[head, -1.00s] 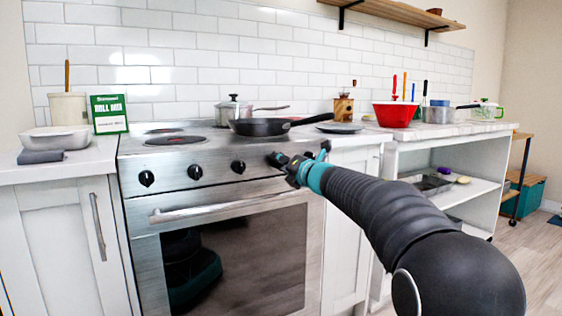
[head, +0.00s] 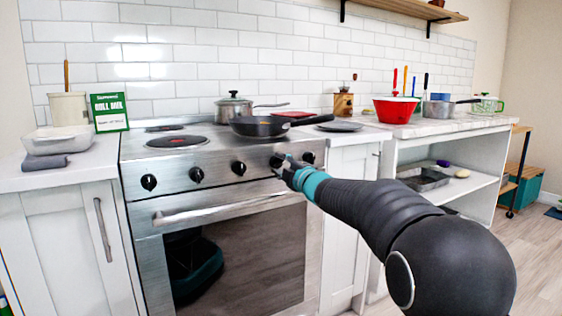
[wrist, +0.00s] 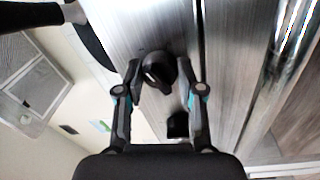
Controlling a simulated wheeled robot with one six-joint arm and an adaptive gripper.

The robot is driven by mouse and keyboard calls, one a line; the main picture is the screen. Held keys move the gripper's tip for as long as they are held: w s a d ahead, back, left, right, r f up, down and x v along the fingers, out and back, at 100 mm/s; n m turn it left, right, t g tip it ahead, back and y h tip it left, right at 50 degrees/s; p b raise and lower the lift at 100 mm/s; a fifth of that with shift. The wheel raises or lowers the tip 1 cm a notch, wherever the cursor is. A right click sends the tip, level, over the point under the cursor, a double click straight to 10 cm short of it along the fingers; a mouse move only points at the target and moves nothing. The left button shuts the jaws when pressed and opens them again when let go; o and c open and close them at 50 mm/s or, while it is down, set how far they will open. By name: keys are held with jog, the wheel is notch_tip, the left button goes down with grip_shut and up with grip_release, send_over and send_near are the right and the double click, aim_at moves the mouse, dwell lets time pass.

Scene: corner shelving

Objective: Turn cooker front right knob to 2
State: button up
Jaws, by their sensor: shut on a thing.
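The cooker (head: 150,222) has a steel front panel with a row of black knobs. My gripper (head: 280,162) is at the second knob from the right (head: 275,160) in the head view. In the wrist view, this round black knob (wrist: 158,70) sits between the two fingertips of my gripper (wrist: 159,76), which are shut on it. The rightmost knob (head: 308,157) is just right of my gripper and free. Three more knobs, such as the one at the far left (head: 148,182), are in the row. The marks around the held knob cannot be read.
A black frying pan (head: 262,126) and a steel pot (head: 234,108) stand on the hob above the panel. The oven handle (head: 220,208) runs below the knobs. A red bowl (head: 395,110) stands on the right counter. The space before the oven is clear.

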jog(key=m+p, duration=0.2)
jog(key=m, duration=0.4)
jog(key=shift+p, duration=0.3)
jog(key=shift+a+f+m+t+h+p, duration=0.1)
jog(key=shift+m+t+h+p, duration=0.35)
jog(key=shift+m+p, duration=1.25)
jog(key=shift+m+b, duration=0.65)
jog(key=shift+m, duration=0.15)
jog(key=o, duration=1.1)
jog(key=shift+o, duration=0.2)
jog(key=shift+s, duration=0.1)
jog(key=r+v, duration=0.1)
jog(key=v, duration=1.1)
jog(key=shift+f, duration=0.35)
